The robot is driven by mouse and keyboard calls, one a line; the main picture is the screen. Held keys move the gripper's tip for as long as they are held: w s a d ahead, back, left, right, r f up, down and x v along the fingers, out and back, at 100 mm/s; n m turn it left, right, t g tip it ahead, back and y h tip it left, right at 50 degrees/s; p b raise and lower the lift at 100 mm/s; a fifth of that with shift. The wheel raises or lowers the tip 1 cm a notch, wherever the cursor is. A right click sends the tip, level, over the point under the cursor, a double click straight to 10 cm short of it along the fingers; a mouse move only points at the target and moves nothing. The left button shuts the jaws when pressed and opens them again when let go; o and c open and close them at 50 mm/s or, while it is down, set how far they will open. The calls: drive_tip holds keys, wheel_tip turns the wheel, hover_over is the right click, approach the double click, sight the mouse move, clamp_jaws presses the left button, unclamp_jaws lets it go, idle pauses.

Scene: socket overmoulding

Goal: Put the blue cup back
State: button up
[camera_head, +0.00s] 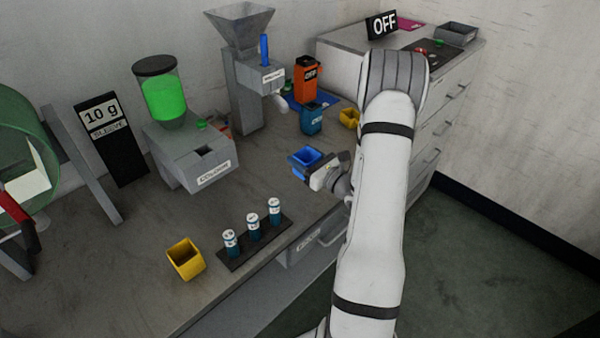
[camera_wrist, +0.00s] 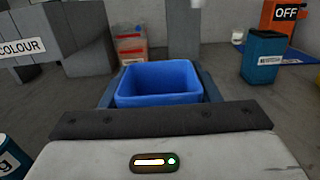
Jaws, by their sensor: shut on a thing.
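The blue cup (camera_head: 305,158) is a square, open-topped cup held above the worktop, right of the colour machine. My gripper (camera_head: 312,170) is shut on it. In the wrist view the blue cup (camera_wrist: 158,84) sits upright between the two fingers of my gripper (camera_wrist: 160,92), and its visible inside looks empty. The lower part of the cup is hidden behind the gripper body in the wrist view.
A yellow cup (camera_head: 186,260) stands front left, beside a rack (camera_head: 258,243) of labelled vials. Another yellow cup (camera_head: 349,117) stands behind my arm. A teal bin (camera_head: 311,121) and an orange bin (camera_head: 306,82) stand at the back. The colour machine (camera_head: 195,155) is left.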

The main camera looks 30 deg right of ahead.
drive_tip(key=shift+f, duration=2.75)
drive_tip(key=shift+a, duration=0.1)
drive_tip(key=shift+s+f, duration=0.1)
drive_tip(key=shift+f, duration=0.1)
drive_tip(key=o, duration=1.5)
drive_tip(key=shift+r, duration=0.1)
drive_tip(key=shift+o, duration=0.2)
